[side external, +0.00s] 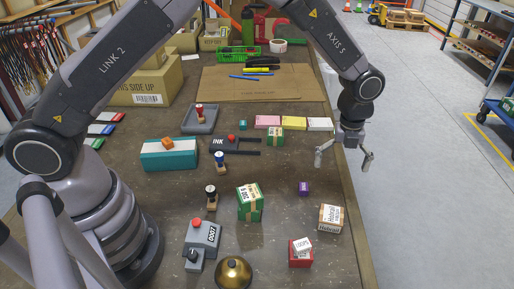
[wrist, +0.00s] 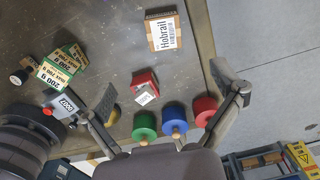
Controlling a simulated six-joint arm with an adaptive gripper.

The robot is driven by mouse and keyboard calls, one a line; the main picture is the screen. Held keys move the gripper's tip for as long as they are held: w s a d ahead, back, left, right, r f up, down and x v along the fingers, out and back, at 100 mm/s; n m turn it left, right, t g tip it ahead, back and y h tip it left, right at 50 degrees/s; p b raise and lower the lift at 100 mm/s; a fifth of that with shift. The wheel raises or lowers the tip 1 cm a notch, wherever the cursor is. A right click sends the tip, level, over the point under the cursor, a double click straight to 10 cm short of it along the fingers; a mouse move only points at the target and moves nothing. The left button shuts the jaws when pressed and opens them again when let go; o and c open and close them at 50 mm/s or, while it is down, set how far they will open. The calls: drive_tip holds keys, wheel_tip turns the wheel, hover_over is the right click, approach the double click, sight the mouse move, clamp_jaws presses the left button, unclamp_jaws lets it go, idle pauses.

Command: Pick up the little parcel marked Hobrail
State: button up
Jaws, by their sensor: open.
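The little parcel marked Hobrail (side external: 331,219) is a brown cardboard box with a white label. It rests on the workbench near its right edge. In the wrist view the parcel (wrist: 165,33) shows near the top, with its label facing up and readable. My gripper (side external: 343,158) is open and empty, raised near the bench's right edge, behind the parcel in the side view. In the wrist view its two fingers (wrist: 165,88) are spread wide, and the parcel lies beyond them, apart from both. Nothing hides the parcel.
A red box with a white label (side external: 301,254) stands left of the parcel, nearer the camera. Green (wrist: 144,124), blue (wrist: 174,118) and red (wrist: 204,110) round pieces show in the wrist view.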

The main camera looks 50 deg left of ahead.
drive_tip(key=m, duration=0.1)
approach(332, 214)
wheel_tip(332, 214, down, 5)
drive_tip(key=shift+w+f, duration=0.1)
drive_tip(key=shift+w, duration=0.05)
drive_tip(key=shift+f, duration=2.85)
drive_tip(key=c, duration=1.3)
